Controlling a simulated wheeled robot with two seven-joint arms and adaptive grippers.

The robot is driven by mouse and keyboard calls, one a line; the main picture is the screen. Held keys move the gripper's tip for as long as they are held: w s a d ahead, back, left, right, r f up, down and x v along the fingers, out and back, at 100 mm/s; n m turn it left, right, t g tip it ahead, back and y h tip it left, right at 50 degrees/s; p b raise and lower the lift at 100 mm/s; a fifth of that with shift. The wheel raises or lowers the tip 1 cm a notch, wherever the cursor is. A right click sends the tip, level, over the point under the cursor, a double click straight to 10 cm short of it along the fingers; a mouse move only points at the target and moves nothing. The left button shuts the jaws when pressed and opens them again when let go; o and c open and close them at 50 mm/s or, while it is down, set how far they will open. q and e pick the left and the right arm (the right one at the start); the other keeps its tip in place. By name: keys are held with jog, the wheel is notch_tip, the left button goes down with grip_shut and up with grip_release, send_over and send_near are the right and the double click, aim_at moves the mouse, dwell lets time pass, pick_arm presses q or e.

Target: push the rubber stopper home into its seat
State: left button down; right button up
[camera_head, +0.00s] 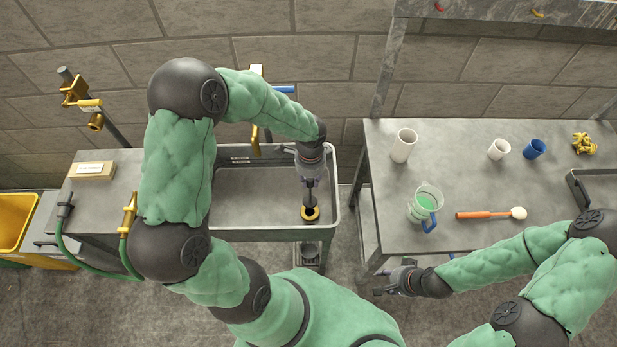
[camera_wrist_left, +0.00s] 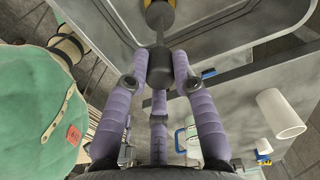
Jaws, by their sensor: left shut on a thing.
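My left gripper (camera_head: 309,180) reaches down into the grey sink (camera_head: 258,190) near its right front corner. It also shows in the left wrist view (camera_wrist_left: 160,65), where its purple padded fingers are shut around the dark handle of the rubber stopper (camera_wrist_left: 160,72). A thin stem runs from the handle to a rounded dark end (camera_wrist_left: 158,12) at the yellow ring seat (camera_wrist_left: 173,4).
A brass tap (camera_head: 256,135) stands behind the sink. A green hose (camera_head: 75,250) hangs at left.

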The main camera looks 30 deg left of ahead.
pick_arm(q)
jog(key=shift+f+b, duration=2.35)
jog(key=shift+f, duration=0.7)
jog(key=shift+n, duration=0.3)
jog(key=shift+f+b, duration=1.1)
jog(key=shift+b, duration=0.05)
jog(key=c, duration=0.9)
grip_release()
jog(key=shift+c, duration=0.2)
notch_tip(320, 180, up, 12)
jog(key=shift+r, duration=0.1)
